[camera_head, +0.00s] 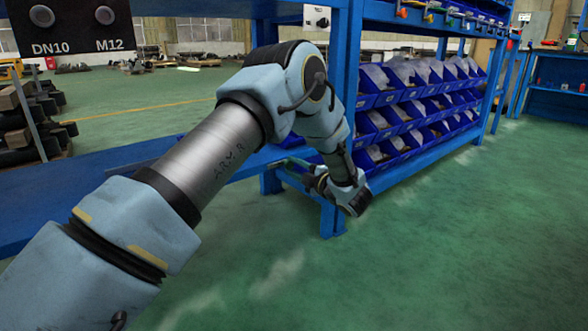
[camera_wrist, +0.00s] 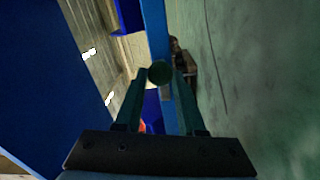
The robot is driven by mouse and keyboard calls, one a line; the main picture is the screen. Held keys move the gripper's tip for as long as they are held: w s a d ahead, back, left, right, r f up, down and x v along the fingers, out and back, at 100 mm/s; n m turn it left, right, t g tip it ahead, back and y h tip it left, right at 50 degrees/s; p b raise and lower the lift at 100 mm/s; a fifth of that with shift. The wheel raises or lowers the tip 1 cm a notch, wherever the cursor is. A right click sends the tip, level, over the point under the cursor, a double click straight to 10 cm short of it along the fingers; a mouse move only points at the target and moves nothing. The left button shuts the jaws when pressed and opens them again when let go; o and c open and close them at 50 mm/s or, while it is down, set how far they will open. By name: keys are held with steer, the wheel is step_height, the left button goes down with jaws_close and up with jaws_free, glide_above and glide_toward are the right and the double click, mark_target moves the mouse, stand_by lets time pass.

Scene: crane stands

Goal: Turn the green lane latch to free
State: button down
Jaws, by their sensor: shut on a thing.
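In the wrist view a dark green round end (camera_wrist: 159,70) sits between the fingertips of my gripper (camera_wrist: 160,78). I take it to be the green lane latch; the fingers are shut on it. Its shaft and pivot are hidden, so its turn position cannot be told. In the head view my gripper (camera_head: 296,164) is low by the blue rack's near leg, pointing left. The latch cannot be made out clearly there.
A blue rack post (camera_head: 345,100) and lower beam (camera_head: 110,185) stand close to my arm. Blue bins (camera_head: 400,90) fill the rack to the right. Green floor (camera_head: 450,240) is clear at the front right. A dark panel (camera_head: 70,25) reads DN10 and M12.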

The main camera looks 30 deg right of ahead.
stand_by(0.3)
steer(key=c, duration=0.5)
jaws_free()
steer(key=s+d+p, duration=0.2)
steer(key=s+p, duration=0.1)
steer(key=s, duration=0.7)
steer(key=shift+s+p, duration=0.3)
steer(key=shift+p, duration=0.1)
